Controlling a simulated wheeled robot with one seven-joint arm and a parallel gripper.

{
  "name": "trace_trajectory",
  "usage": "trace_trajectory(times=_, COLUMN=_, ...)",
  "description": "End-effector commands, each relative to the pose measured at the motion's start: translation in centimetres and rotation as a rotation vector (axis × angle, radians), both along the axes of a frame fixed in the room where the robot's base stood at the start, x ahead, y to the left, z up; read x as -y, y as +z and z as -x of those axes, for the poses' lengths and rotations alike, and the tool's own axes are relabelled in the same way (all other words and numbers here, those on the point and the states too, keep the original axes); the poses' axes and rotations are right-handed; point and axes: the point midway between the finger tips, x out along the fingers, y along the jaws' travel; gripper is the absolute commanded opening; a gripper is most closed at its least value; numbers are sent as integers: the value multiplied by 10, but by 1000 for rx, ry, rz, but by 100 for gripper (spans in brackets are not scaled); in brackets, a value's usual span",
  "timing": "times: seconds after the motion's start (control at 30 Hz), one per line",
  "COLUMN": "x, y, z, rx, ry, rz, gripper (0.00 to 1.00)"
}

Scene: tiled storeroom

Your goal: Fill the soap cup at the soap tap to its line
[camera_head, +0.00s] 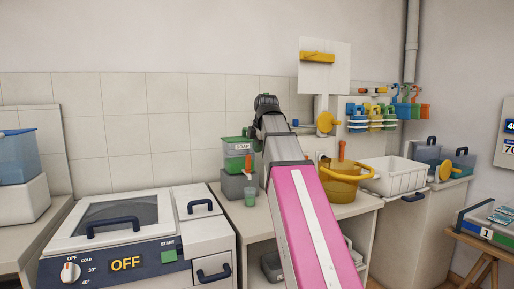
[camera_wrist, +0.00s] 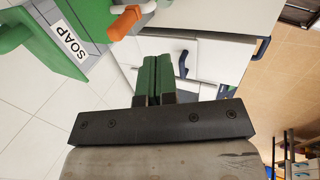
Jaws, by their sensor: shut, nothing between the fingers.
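The soap tank (camera_head: 236,158), with a green lid and a SOAP label, stands on a grey block at the left end of the counter. Its orange tap handle (camera_head: 249,162) is on its right side. The soap cup (camera_head: 250,196), small and greenish, stands on the counter below the tap; its line and fill are too small to tell. In the wrist view, my gripper (camera_wrist: 153,60) is shut and empty, its green fingers together. The orange handle (camera_wrist: 125,22) lies beyond and left of the fingertips, apart from them. In the head view my arm hides the fingers.
A washer (camera_head: 125,235) with its dial at OFF stands left of the counter. A yellow basin (camera_head: 342,190) and a white basket (camera_head: 395,178) are to the right. Bottles and yellow-and-blue holders (camera_head: 372,120) hang on the wall. The counter around the cup looks mostly clear.

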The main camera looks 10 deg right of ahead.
Motion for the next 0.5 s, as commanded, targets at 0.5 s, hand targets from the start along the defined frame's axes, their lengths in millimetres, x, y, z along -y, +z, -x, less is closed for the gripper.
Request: trace_trajectory(times=0.5, x=-6, y=-73, z=-32, rx=0, ry=-2, rz=-1, gripper=0)
